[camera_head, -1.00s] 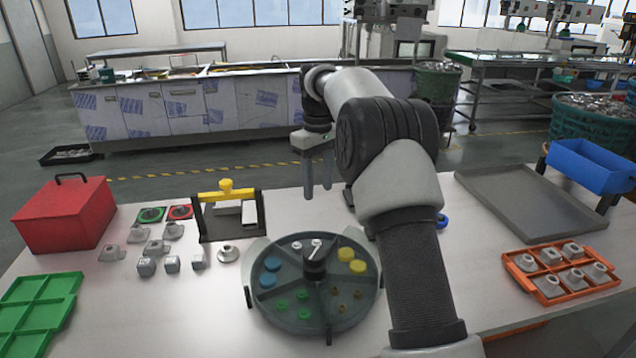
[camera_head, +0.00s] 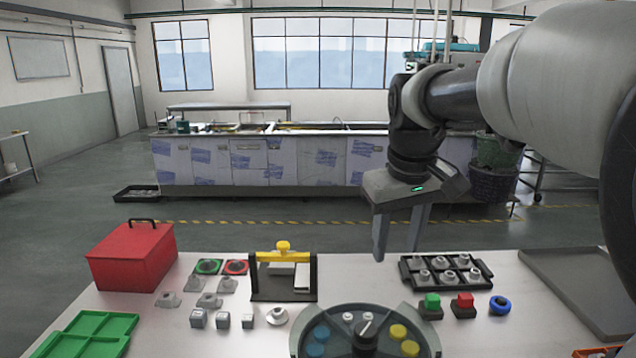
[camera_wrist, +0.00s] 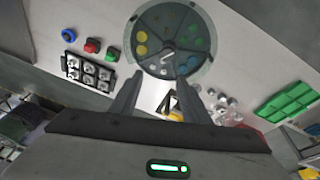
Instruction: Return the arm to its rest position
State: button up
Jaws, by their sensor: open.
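My gripper (camera_head: 397,250) hangs with its fingers pointing down in the head view, raised above the back part of the table and behind the round dial tray. My arm reaches in from the right edge. The two fingers are apart with nothing between them. In the wrist view, the gripper (camera_wrist: 158,88) also shows open and empty, and the round tray (camera_wrist: 208,38) with coloured pieces lies beyond the fingertips.
On the table stand a red box (camera_head: 132,258), a yellow-handled fixture (camera_head: 283,252), a green compartment tray (camera_head: 90,333) and a black tray of grey parts (camera_head: 446,271). Green and red blocks and a blue ring (camera_head: 500,305) sit nearby. Bare tabletop separates them.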

jog(key=s+f+m+t+p, duration=0.1)
jog(key=s+f+m+t, duration=0.1)
jog(key=s, duration=1.7)
notch_tip(320, 180, down, 2)
jog(key=shift+s+d+m+t+p, duration=0.15)
jog(key=shift+s+m+t+p, duration=0.15)
jog(key=shift+m, duration=0.4)
